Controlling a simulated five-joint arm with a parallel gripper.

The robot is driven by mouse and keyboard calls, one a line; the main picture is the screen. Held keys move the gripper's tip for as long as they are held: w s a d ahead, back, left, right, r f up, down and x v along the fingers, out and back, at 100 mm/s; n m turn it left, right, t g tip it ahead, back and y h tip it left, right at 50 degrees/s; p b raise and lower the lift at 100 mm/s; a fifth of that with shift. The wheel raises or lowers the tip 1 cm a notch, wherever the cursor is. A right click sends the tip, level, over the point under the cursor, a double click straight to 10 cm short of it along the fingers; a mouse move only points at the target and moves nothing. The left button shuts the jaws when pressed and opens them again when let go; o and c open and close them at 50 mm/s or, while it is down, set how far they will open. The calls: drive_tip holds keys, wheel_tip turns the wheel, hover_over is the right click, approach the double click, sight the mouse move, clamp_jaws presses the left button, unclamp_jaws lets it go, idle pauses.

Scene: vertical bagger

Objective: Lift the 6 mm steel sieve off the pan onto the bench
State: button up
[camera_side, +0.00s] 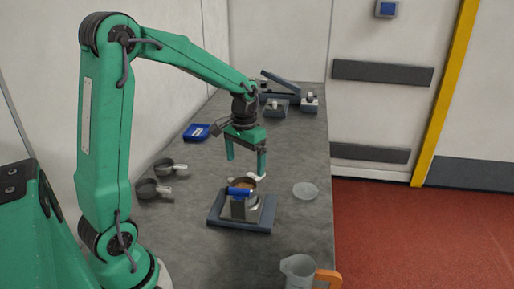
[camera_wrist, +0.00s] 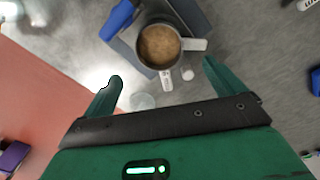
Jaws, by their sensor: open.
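A round steel vessel (camera_wrist: 159,45) with grainy brown contents shows in the wrist view, with two pale tabs (camera_wrist: 194,44) at its rim. I cannot tell the sieve from the pan beneath it. In the side view the vessel (camera_side: 252,198) stands on a dark grey-blue base (camera_side: 227,222), partly hidden by a blue part (camera_side: 240,191) and a grey block in front. My gripper (camera_side: 246,168) is open and points down just above the vessel.
A clear round dish (camera_side: 305,191) lies right of the base. Two dark handled cups (camera_side: 150,189) lie to the left. A blue tray (camera_side: 197,131) and several grey devices (camera_side: 275,106) stand farther back. A clear jug (camera_side: 298,269) stands at the front. Bare grey bench (camera_side: 290,225) lies between.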

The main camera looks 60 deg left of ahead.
sight(246, 181)
drive_tip(key=shift+f, duration=3.9)
drive_tip(key=c, duration=1.2)
drive_tip(key=shift+o, duration=0.2)
drive_tip(key=shift+r, duration=1.25)
drive_tip(key=shift+r, duration=1.55)
